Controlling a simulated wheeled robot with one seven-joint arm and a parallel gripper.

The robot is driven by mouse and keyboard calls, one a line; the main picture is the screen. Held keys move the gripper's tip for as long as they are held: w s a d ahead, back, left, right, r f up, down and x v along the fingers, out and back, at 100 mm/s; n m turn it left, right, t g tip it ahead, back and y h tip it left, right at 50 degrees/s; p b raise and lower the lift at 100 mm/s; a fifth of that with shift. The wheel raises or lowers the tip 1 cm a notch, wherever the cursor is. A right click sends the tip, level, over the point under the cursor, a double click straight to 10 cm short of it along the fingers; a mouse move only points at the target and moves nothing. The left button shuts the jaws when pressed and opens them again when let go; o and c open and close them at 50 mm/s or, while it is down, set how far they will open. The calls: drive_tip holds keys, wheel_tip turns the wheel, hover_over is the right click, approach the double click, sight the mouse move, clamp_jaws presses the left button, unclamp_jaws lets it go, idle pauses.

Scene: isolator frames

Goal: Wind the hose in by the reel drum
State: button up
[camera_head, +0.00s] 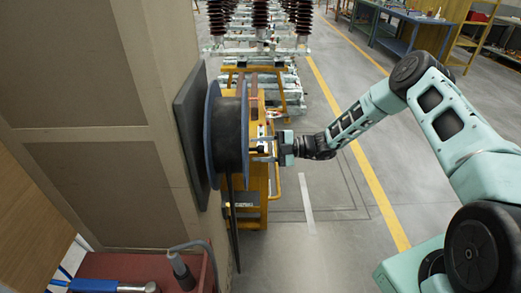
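The reel drum (230,140) is a dark cylinder beside the tan wall panel, with a large blue flange (211,130) on its wall side. A thin blue rim edges its right side. A black strip of hose (233,222) hangs down below the drum. My gripper (260,150) reaches in from the right and points left at the drum's right face, level with its middle. The fingertips are at or very near that face. They are small, and I cannot tell whether they hold anything. Any crank or handle there is hidden or too small to make out.
A yellow frame (252,195) stands close behind the drum and gripper. Racks with dark ribbed insulators (261,18) stand beyond. A red cart (130,268) with tools is at the lower left. Workbenches (408,32) stand at the far right.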

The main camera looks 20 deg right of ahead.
drive_tip(key=shift+d, duration=0.1)
drive_tip(key=b+v, duration=0.5)
drive_tip(key=v, duration=1.2)
drive_tip(key=shift+b, duration=0.35)
drive_tip(key=shift+d, duration=0.15)
drive_tip(key=w+a+n+b, duration=0.1)
drive_tip(key=a+n+b, duration=0.4)
drive_tip(key=n+b, duration=0.1)
drive_tip(key=w+a+n+b, duration=0.2)
drive_tip(key=a+n+b, duration=0.4)
drive_tip(key=n, duration=0.2)
drive_tip(key=w+a+n+b, duration=0.1)
drive_tip(key=a+n+b, duration=0.5)
drive_tip(key=n, duration=0.1)
drive_tip(key=shift+w+f+n, duration=0.1)
drive_tip(key=shift+w+n, duration=0.2)
drive_tip(key=shift+w, duration=0.05)
